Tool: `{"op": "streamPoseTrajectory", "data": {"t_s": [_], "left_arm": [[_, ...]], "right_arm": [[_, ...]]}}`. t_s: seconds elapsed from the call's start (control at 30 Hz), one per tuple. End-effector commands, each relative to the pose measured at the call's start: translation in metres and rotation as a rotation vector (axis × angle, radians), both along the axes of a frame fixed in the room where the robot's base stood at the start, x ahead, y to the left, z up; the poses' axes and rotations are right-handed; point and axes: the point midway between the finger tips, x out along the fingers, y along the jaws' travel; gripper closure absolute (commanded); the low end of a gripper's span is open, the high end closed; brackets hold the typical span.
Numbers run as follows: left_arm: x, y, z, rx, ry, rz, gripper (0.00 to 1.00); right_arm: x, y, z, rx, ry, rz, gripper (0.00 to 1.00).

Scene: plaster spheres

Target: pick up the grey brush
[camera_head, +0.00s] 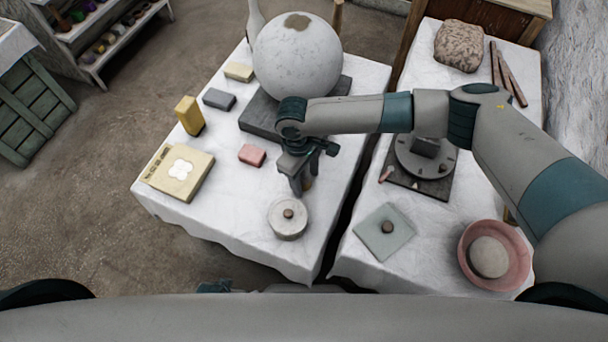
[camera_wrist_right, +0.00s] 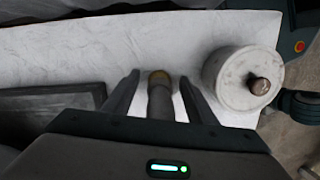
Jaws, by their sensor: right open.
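The grey brush (camera_wrist_right: 161,100) shows in the right wrist view as a dark grey rod with a tan end. It lies between the two fingers of my right gripper (camera_wrist_right: 158,82), with small gaps to both sides. In the head view my right gripper (camera_head: 303,187) points down at the near part of the left table, open, and hides most of the brush. A bit of brown shows beside the fingers there. I cannot tell whether the brush touches anything but the table. My left gripper is not in view.
A white lidded pot (camera_head: 288,219) stands just in front of my right gripper. A pink block (camera_head: 252,155) lies to its left. A large plaster sphere (camera_head: 298,57) rests on a dark slab (camera_head: 262,118) behind. A narrow gap divides the two tables.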

Motion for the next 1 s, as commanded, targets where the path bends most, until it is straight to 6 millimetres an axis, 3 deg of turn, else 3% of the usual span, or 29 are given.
{"op": "streamPoseTrajectory", "data": {"t_s": [0.27,0.47,0.5,0.83,1.0], "left_arm": [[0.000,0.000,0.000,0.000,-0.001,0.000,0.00],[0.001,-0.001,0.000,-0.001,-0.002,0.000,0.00],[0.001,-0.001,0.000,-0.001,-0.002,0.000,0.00],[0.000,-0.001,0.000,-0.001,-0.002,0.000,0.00],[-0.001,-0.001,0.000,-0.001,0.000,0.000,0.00]], "right_arm": [[0.000,0.000,0.000,0.000,0.000,0.000,0.48],[0.000,0.000,0.000,0.000,0.000,0.000,0.91],[0.000,0.000,0.000,0.000,0.000,0.000,0.93],[0.000,0.000,0.002,0.001,0.000,0.000,0.93],[0.000,0.000,0.013,0.001,0.000,0.001,0.93]]}}
